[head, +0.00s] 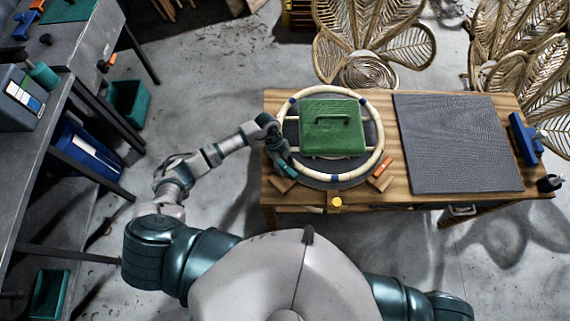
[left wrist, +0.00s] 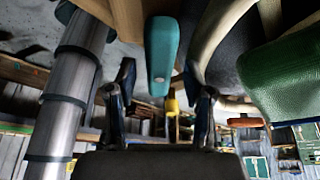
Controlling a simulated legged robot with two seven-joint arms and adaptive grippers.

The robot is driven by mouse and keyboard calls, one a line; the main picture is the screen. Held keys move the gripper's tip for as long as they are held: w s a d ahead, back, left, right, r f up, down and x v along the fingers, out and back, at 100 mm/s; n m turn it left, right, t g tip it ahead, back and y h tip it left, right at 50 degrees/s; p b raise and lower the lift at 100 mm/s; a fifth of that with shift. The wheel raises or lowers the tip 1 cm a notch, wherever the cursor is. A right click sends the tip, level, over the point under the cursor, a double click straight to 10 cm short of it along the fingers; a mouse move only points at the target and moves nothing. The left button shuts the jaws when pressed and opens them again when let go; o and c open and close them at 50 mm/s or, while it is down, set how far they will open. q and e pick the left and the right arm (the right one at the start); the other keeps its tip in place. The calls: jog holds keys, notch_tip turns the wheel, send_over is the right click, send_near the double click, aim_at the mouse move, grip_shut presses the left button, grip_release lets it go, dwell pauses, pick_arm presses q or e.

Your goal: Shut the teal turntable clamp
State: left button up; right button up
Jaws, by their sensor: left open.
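The teal turntable clamp (left wrist: 162,55) shows in the left wrist view as a rounded teal handle. It lies in the gap between the two fingers of my left gripper (left wrist: 158,95), with clear space on both sides. The fingers are open and do not appear to touch it. In the head view, my left gripper (head: 279,150) is at the left edge of the round turntable, over the hoop's rim, and hides most of the clamp there. The rattan hoop (head: 377,161) lies on the turntable around a green block with a handle (head: 334,140). My right gripper is out of view.
The wooden table (head: 300,204) also holds a dark textured mat (head: 460,145), a blue tool (head: 524,138) and a small dark cup (head: 550,183). A yellow knob (head: 336,202) is at the table's front edge. Rattan chairs (head: 370,45) stand behind it. A grey workbench is at left.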

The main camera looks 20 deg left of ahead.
pick_arm(q)
grip_shut()
